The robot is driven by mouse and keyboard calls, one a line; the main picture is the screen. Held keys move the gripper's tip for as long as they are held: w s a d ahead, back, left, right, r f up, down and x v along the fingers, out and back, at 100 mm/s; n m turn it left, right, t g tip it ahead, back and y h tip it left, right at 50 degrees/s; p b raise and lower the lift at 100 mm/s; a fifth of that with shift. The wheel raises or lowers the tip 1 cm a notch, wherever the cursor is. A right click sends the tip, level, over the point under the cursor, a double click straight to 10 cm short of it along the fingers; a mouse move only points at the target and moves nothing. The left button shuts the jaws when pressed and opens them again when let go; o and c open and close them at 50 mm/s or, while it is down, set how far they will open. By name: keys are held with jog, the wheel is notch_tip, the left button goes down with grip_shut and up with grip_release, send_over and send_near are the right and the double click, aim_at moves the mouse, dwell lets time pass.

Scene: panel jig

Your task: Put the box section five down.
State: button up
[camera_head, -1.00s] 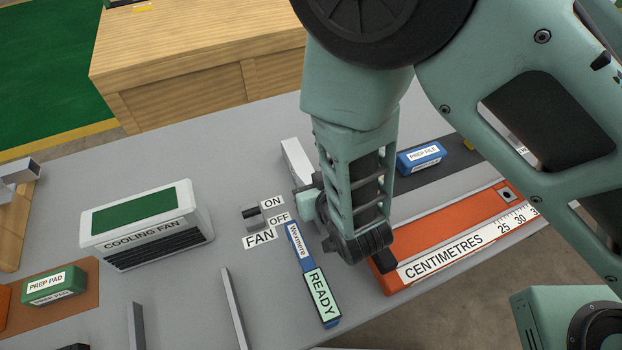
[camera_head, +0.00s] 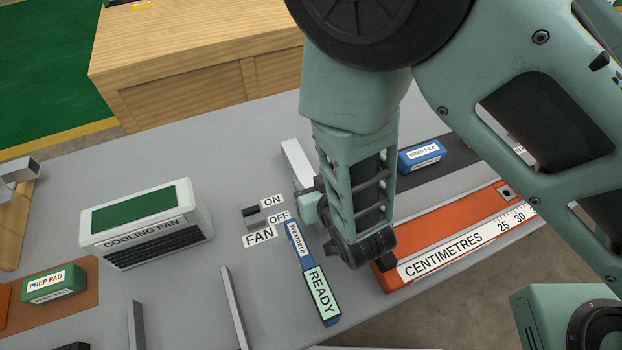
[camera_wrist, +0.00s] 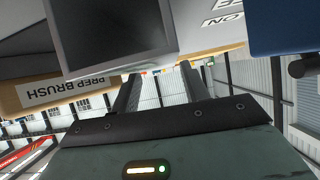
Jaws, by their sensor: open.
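A pale grey bar (camera_head: 296,160), which looks like a box section, lies on the grey bench beside my wrist in the head view. Its near end is hidden by my gripper. I cannot read a number on it. In the wrist view a large square hollow end (camera_wrist: 115,32) fills the top, close to my fingers. My gripper (camera_wrist: 158,72) is open, its two dark fingers apart with background showing between them. I cannot tell whether either finger touches the bar. In the head view the fingers are mostly hidden by my own wrist.
A fan switch (camera_head: 253,217) and a blue READY strip (camera_head: 301,250) lie left of my wrist. An orange centimetre rule (camera_head: 430,250) lies right. The cooling fan (camera_head: 146,222), green prep pad (camera_head: 55,285) and blue prep file (camera_head: 421,156) also stand on the bench.

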jog(key=v, duration=0.8)
jog(key=shift+s+d+r+b, duration=0.1)
jog(key=shift+r+b, duration=0.1)
jog(key=shift+b, duration=0.1)
jog(key=p, duration=0.2)
jog(key=shift+s+d+r+p, duration=0.15)
jog(key=shift+s+r+p, duration=0.15)
jog(key=shift+s+r, duration=0.1)
jog(key=shift+s+d+r+p, duration=0.15)
jog(key=shift+s+p, duration=0.15)
jog(key=shift+p, duration=0.3)
jog(key=shift+s+d+p, duration=0.15)
jog(key=shift+s+p, duration=0.15)
jog(key=shift+p, duration=0.3)
